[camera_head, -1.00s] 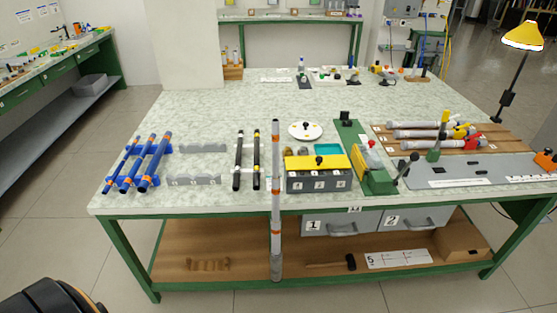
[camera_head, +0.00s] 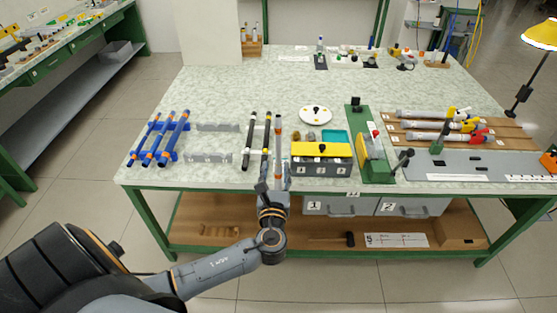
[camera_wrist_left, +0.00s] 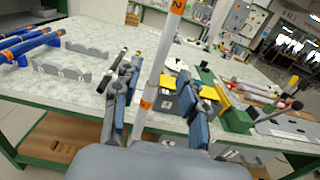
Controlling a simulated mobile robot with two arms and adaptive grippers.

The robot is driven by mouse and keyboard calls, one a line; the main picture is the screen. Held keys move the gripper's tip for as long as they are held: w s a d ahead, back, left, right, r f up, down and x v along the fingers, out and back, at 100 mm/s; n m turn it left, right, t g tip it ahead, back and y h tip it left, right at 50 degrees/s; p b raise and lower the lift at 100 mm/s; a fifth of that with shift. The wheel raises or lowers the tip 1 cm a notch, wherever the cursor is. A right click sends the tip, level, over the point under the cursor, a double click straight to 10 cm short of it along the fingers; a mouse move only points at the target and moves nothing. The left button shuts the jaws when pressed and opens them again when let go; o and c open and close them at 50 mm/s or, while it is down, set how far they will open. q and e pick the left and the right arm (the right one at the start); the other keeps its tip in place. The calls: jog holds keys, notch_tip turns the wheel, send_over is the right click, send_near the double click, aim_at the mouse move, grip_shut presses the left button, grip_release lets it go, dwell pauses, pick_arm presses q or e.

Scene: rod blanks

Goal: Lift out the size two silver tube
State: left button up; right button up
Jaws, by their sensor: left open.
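In the left wrist view the two fingers of my left gripper (camera_wrist_left: 158,103) stand apart on either side of the tube. The tube's lower part is hidden behind my gripper and arm. My right gripper is out of view.
Blue rods (camera_head: 160,138) lie on a blue rack at the left. Black rods (camera_head: 250,140) lie just left of the tube. A grey box with a yellow lid (camera_head: 322,150) and a green press (camera_head: 372,160) are close on the right. Grey tubes (camera_head: 425,126) lie on wooden racks farther right.

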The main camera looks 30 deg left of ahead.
aim_at(278, 152)
pick_arm(q)
jog(key=x, duration=0.3)
jog(key=shift+w, duration=0.1)
jog(key=shift+p+x, duration=0.45)
jog(key=shift+x, duration=0.3)
jog(key=x, duration=0.2)
jog(key=p+x, duration=0.1)
jog(key=x, duration=0.1)
jog(key=shift+w+f, duration=0.2)
jog(key=shift+w, duration=0.15)
grip_shut()
